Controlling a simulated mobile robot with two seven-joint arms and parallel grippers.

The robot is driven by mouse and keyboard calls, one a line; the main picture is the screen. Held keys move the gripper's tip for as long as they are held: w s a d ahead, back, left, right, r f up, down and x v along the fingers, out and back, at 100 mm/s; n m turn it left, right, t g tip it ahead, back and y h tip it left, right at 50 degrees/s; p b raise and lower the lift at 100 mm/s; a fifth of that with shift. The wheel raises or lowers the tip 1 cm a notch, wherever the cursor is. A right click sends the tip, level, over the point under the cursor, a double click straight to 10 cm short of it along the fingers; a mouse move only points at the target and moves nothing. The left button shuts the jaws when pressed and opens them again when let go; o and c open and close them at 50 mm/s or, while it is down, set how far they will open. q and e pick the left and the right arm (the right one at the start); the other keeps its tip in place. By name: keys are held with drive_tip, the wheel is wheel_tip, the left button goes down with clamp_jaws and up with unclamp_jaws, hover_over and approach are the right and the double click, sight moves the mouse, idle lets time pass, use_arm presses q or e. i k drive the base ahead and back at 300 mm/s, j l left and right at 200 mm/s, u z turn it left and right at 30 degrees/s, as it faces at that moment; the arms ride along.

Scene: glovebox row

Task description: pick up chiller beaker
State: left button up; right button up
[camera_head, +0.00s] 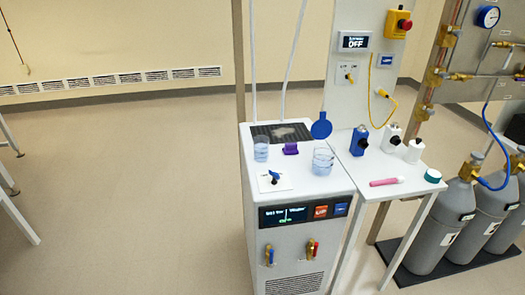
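Two clear, bluish beakers stand on the white chiller cabinet (230,160). One beaker (261,149) is at the left of the top, by the dark grille. The other beaker (323,161) is at the right of the top, in front of a round blue disc. I cannot tell which of them is meant by the chiller beaker. Both look upright and stand apart from each other. Neither of my grippers shows in this view.
A purple block (290,148) sits between the beakers. A blue-handled valve on a white plate (283,184) lies in front. A side table (377,165) holds bottles and a pink tube (386,182). Gas cylinders (445,222) stand right.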

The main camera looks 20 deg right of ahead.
sight(261, 149)
drive_tip(key=i+z, duration=0.1)
drive_tip(key=z, duration=0.6)
drive_tip(key=i+j+z, duration=0.25)
drive_tip(key=j+z, duration=0.2)
drive_tip(key=i+j+z, duration=0.1)
drive_tip(key=j+z, duration=0.15)
drive_tip(key=i+j+z, duration=0.1)
drive_tip(key=j, duration=0.35)
drive_tip(key=i+j+z, duration=0.1)
drive_tip(key=j, duration=0.4)
drive_tip(key=i+j+z, duration=0.1)
drive_tip(key=j, duration=0.4)
drive_tip(key=i+j+z, duration=0.1)
drive_tip(key=j, duration=0.4)
drive_tip(key=i, duration=0.05)
